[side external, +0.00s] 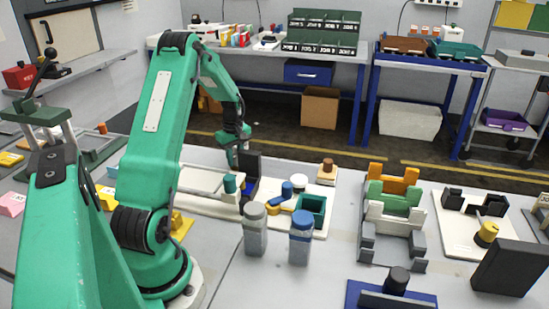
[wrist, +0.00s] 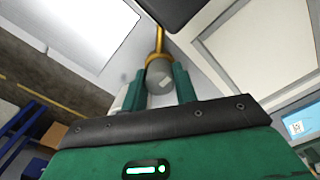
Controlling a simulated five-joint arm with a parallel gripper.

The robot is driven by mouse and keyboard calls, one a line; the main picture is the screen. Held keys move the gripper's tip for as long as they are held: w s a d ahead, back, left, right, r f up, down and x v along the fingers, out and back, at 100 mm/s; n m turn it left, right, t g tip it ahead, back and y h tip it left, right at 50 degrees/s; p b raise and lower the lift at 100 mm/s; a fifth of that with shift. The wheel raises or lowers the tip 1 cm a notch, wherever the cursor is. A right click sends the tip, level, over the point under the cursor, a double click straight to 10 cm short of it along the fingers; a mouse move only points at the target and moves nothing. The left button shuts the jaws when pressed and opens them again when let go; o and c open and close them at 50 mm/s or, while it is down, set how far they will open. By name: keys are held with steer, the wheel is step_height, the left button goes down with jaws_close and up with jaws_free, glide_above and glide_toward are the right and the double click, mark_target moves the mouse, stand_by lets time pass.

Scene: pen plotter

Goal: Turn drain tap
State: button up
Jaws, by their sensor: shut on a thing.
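In the wrist view, my gripper (wrist: 160,84) is shut on a grey round piece (wrist: 158,74) that sits between its two green fingers. A gold band and stem (wrist: 159,40) show just beyond it. In the side view, my gripper (side external: 233,160) points down beside a tall dark block (side external: 251,164) and above a teal cylinder (side external: 230,184); the held piece cannot be made out there. A white board (side external: 322,222) to the right carries a blue rod-like part (side external: 287,190), a yellow piece (side external: 275,209) and an open green box (side external: 312,205). I cannot tell which part is the drain tap.
Two capped grey containers stand in front of the board: one grey-capped (side external: 255,232), one blue-capped (side external: 301,240). A pale frame (side external: 190,201) lies left of my gripper. A rack of coloured blocks (side external: 392,218) stands right. Bare table lies between the board and rack.

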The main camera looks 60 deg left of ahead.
steer(key=shift+m, duration=0.3)
steer(key=m, duration=0.7)
steer(key=shift+m, duration=0.4)
steer(key=m, duration=0.4)
steer(key=shift+m, duration=2.2)
steer(key=o, duration=1)
steer(key=shift+c, duration=0.2)
